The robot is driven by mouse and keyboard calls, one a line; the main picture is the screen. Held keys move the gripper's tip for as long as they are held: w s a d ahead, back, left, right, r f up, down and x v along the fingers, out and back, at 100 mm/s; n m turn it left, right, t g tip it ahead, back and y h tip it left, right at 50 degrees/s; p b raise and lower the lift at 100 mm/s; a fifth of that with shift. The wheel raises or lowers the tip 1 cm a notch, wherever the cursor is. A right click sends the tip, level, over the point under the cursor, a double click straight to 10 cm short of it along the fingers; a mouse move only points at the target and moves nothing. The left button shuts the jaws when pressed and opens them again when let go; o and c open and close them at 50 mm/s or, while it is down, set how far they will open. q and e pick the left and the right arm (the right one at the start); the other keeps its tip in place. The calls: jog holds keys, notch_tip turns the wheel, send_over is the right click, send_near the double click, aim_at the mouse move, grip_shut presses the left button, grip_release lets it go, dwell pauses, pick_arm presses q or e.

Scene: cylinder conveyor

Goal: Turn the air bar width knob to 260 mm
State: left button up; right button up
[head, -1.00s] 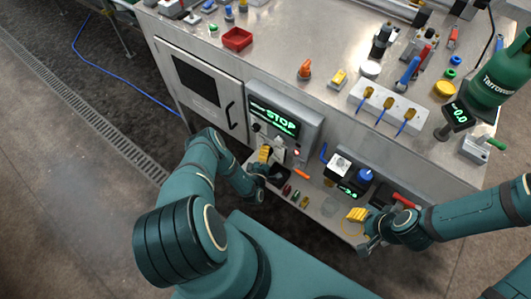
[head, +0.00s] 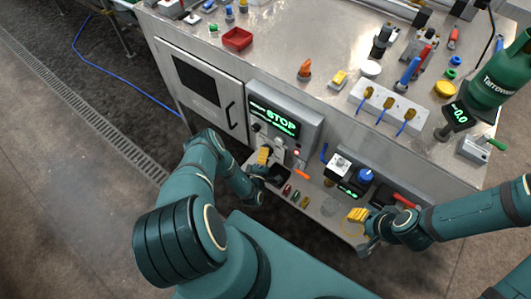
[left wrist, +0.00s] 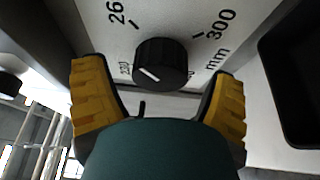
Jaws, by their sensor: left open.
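In the left wrist view, the black air bar width knob (left wrist: 162,62) sits on a pale panel with printed marks. Readable are "26" with its end cut off, "300" and "mm"; a smaller label at lower left is partly hidden. The knob's white line points to the lower left, towards that label. My left gripper (left wrist: 163,80) is open, its yellow fingers on either side of the knob and apart from it. In the head view, my left gripper (head: 264,157) is beside the control panel below the STOP display. My right gripper (head: 357,215) is at the bench's lower right; its finger gap is unclear.
The green STOP display (head: 274,117) is above the left gripper. Small coloured parts and an orange piece (head: 302,174) lie on the lower shelf. A blue knob (head: 365,175) stands near the right gripper.

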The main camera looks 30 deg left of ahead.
pick_arm(q)
jog(key=v, duration=1.1)
jog(key=shift+r, duration=0.1)
